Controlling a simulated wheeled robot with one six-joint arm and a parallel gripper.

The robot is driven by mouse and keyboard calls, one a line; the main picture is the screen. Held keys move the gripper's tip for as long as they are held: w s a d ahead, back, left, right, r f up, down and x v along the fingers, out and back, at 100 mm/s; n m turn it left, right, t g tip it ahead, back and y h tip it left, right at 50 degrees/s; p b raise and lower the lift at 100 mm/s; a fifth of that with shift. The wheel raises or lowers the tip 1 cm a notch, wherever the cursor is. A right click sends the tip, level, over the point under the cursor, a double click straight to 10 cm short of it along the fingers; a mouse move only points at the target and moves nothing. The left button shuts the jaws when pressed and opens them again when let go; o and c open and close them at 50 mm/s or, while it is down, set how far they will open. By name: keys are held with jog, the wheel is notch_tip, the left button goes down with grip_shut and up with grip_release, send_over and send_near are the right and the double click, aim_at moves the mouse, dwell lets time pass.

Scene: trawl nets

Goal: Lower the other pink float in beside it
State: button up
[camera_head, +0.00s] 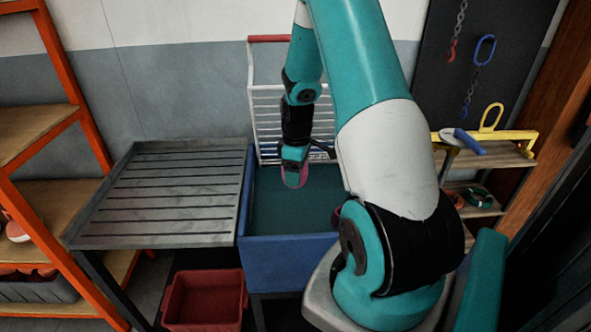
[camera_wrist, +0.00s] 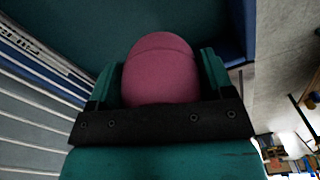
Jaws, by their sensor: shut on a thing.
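A pink float (camera_head: 295,178) is between the fingers of my gripper (camera_head: 293,163), over the blue tub (camera_head: 287,262). In the wrist view the rounded pink float (camera_wrist: 161,68) fills the space between the two teal fingers of my gripper (camera_wrist: 160,90), and they are shut on it. The float's upper end is hidden by the gripper. A second pink thing (camera_head: 337,216) shows at the tub's right side, mostly hidden behind my arm; I cannot tell its full shape. The tub's inside is dark teal.
A grey slatted bench (camera_head: 170,190) stands directly left of the tub, with a red bin (camera_head: 205,300) below. A white wire rack (camera_head: 265,105) rises behind the tub. Orange shelving (camera_head: 75,125) is at left. A wooden shelf (camera_head: 490,155) with a yellow tool is at right.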

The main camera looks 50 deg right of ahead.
notch_tip(320, 180, down, 20)
jog(key=b, duration=1.6)
jog(key=shift+r, duration=0.15)
jog(key=o, duration=0.9)
jog(key=shift+o, duration=0.2)
